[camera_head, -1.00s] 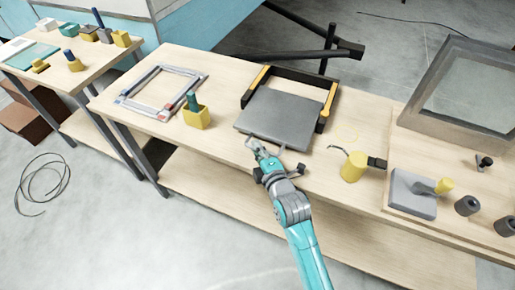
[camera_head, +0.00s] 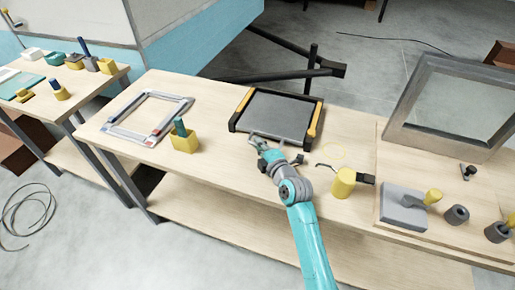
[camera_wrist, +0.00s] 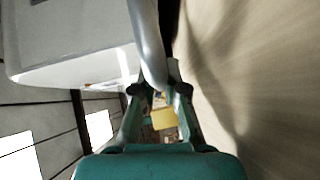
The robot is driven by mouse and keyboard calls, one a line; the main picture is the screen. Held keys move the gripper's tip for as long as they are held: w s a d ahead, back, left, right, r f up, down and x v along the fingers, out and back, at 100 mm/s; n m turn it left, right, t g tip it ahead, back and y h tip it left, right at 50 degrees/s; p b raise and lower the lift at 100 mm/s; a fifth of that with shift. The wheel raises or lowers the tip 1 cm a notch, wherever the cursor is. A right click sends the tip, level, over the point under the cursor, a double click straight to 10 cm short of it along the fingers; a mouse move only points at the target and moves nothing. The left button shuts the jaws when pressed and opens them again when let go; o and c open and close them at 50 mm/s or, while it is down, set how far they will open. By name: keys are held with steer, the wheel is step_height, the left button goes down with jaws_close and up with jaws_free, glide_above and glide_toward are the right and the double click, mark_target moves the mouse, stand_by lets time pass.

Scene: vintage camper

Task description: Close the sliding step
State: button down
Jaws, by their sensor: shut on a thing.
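The sliding step is a flat dark grey panel (camera_head: 278,115) on the wooden bench, lying inside its black frame with yellow side rails (camera_head: 316,120). Its front edge is about level with the front ends of the rails. My gripper (camera_head: 259,144) is at the front edge of the panel, low over the bench. In the wrist view my gripper (camera_wrist: 158,95) has its fingers around a smooth grey bar (camera_wrist: 148,45), which looks like the step's handle. The exact contact at the fingertips is partly hidden.
A yellow cylinder (camera_head: 343,184) stands close on the right. A large framed pane (camera_head: 455,105) is farther right.

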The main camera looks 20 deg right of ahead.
steer(key=shift+d, duration=0.1)
steer(key=c, duration=1.5)
jaws_free()
steer(key=shift+w+d, duration=0.1)
steer(key=shift+w, duration=0.05)
steer(key=v, duration=1.2)
